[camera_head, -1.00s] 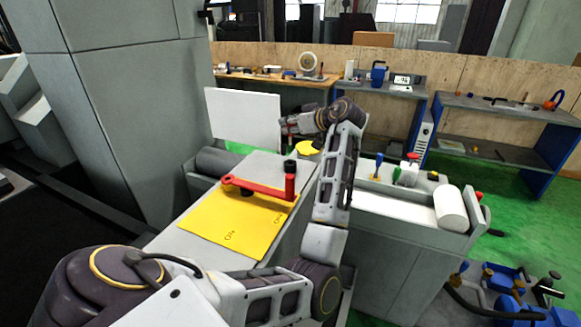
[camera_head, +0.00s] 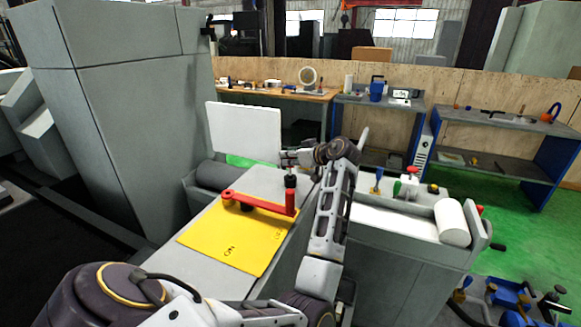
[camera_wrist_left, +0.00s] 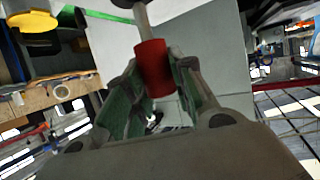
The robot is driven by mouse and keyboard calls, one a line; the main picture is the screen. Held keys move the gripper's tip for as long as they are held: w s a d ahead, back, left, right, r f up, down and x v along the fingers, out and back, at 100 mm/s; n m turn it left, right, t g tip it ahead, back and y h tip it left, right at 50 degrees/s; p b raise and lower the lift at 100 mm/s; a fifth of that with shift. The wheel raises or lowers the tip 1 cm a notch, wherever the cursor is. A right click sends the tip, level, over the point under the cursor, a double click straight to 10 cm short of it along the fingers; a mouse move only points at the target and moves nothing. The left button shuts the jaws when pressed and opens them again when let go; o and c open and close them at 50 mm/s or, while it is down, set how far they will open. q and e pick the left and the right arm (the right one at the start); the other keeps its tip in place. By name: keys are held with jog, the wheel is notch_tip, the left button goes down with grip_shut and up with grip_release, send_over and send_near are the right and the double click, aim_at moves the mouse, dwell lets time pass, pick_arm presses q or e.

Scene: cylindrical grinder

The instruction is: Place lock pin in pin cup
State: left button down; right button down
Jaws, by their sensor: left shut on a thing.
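My left gripper (camera_head: 287,158) is shut on the lock pin (camera_wrist_left: 153,68), a red cylinder with a grey rod, in the left wrist view. The rod runs up out of that picture past a dark round part. In the head view the pin is small and hard to make out below the fingers. The gripper is above the machine's bench, near a black-topped red lever (camera_head: 262,204). My right gripper is not in view.
A yellow plate (camera_head: 228,240) lies under the red lever. A white upright panel (camera_head: 245,132) stands behind the gripper. A tray with a white roll (camera_head: 452,222) and small tools is to the right. A large grey housing (camera_head: 125,120) blocks the left.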

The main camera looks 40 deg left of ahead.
pick_arm(q)
jog(key=shift+f, duration=1.8)
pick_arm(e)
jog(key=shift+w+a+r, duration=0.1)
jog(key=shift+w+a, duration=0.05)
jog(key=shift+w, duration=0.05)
pick_arm(q)
jog(key=shift+f, duration=0.1)
jog(key=c, duration=1.2)
grip_release()
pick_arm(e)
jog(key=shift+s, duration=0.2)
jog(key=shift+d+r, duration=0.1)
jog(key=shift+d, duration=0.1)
